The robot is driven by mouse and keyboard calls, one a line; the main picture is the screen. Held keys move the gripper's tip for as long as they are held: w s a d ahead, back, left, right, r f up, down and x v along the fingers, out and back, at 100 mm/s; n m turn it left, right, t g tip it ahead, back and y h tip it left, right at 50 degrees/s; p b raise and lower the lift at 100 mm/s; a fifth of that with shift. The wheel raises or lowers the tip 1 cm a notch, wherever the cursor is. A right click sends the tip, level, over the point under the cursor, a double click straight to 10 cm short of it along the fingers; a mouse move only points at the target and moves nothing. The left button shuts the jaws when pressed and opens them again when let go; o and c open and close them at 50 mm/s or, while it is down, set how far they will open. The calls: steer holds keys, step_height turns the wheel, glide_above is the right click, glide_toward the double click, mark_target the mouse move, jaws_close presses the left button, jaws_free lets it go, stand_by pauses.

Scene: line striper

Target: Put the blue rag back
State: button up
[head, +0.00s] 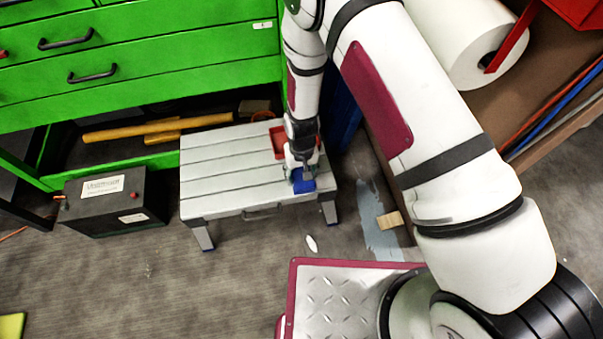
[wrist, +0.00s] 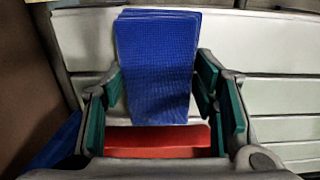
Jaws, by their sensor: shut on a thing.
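The blue rag (head: 304,186) is a folded stack at the right front part of a grey slatted step bench (head: 215,165). In the wrist view the rag (wrist: 157,60) stands between the two green-padded fingers. My gripper (head: 302,174) points down over the bench and is shut on the rag. I cannot tell whether the rag touches the slats. A red tray (head: 277,142) lies on the bench just behind my gripper, partly hidden by it. Its red edge (wrist: 158,140) also shows below the rag in the wrist view.
A green drawer cabinet (head: 170,40) stands behind the bench, with a yellow bar (head: 155,128) beneath it. A black battery (head: 112,200) is left of the bench. A blue object (head: 343,112) stands to the right. The floor in front is mostly clear.

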mark_target(301, 174)
steer(key=shift+f, duration=0.15)
steer(key=o, duration=1.3)
step_height(301, 174, up, 12)
steer(key=p, duration=0.3)
steer(key=shift+r+p, duration=0.2)
steer(key=shift+p, duration=0.1)
